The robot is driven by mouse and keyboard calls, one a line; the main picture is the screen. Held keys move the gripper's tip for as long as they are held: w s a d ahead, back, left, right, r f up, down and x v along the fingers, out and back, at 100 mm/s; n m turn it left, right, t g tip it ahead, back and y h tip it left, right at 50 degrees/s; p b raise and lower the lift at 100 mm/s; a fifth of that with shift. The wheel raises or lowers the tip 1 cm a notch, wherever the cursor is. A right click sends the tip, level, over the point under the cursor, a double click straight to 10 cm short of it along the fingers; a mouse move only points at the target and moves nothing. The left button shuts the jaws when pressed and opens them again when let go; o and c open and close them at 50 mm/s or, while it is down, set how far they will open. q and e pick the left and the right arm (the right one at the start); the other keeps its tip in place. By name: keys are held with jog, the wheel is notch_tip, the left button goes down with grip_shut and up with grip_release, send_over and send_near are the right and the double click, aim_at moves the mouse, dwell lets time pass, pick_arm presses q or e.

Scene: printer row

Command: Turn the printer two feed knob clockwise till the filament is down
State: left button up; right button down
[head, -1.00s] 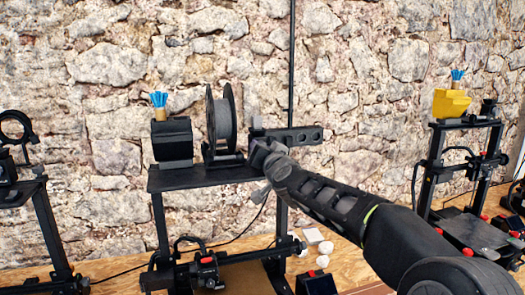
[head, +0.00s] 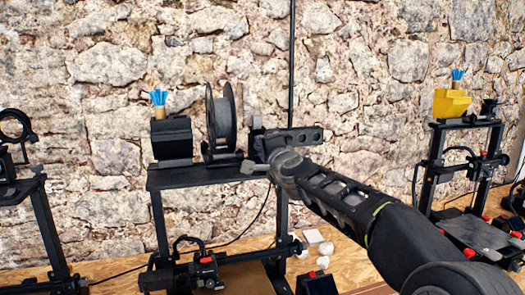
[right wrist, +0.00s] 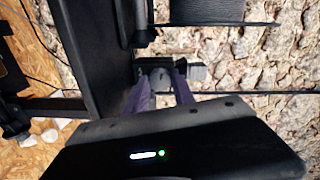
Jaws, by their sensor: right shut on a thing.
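The middle printer (head: 200,178) carries a black filament spool (head: 221,120) on its top shelf. My right gripper (head: 264,146) is at the shelf's right end, beside the spool, mostly hidden by its own wrist. In the right wrist view its two purplish fingers (right wrist: 161,94) are closed on a small grey knob (right wrist: 160,78) in front of a dark block. The knob is hidden behind my wrist in the head view. I cannot make out the filament strand or its height. My left gripper is not in view.
A dark box (head: 172,138) with a cup of blue bristles stands left of the spool. Another printer (head: 432,170) with a yellow part on top is at the right, and one more at the left edge. A stone wall is close behind.

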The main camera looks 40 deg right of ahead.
jog(key=shift+m, duration=0.7)
jog(key=c, duration=1.1)
grip_release()
jog(key=shift+o, duration=0.2)
jog(key=v, duration=0.7)
jog(key=shift+s+a, duration=0.15)
jog(key=shift+s, duration=0.25)
